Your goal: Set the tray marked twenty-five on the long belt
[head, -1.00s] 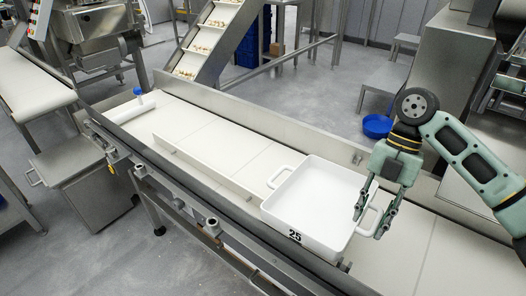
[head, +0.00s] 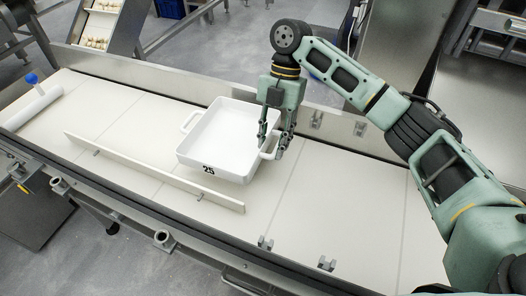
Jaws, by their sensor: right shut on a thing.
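The white square tray (head: 222,135) has a black "25" on its near wall and a loop handle on its left and right sides. It looks empty and level. My right gripper (head: 271,151) points down at the tray's right handle and is shut on it. The tray is over the white surface of the long belt (head: 325,215), on the far side of the low guide rail. I cannot tell whether its underside touches the belt. My left gripper is not in view.
The low white guide rail (head: 150,170) runs along the belt in front of the tray. A white roller with a blue knob (head: 31,78) lies across the belt's left end. An inclined conveyor with filled pasta (head: 98,30) stands behind. The belt's right part is clear.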

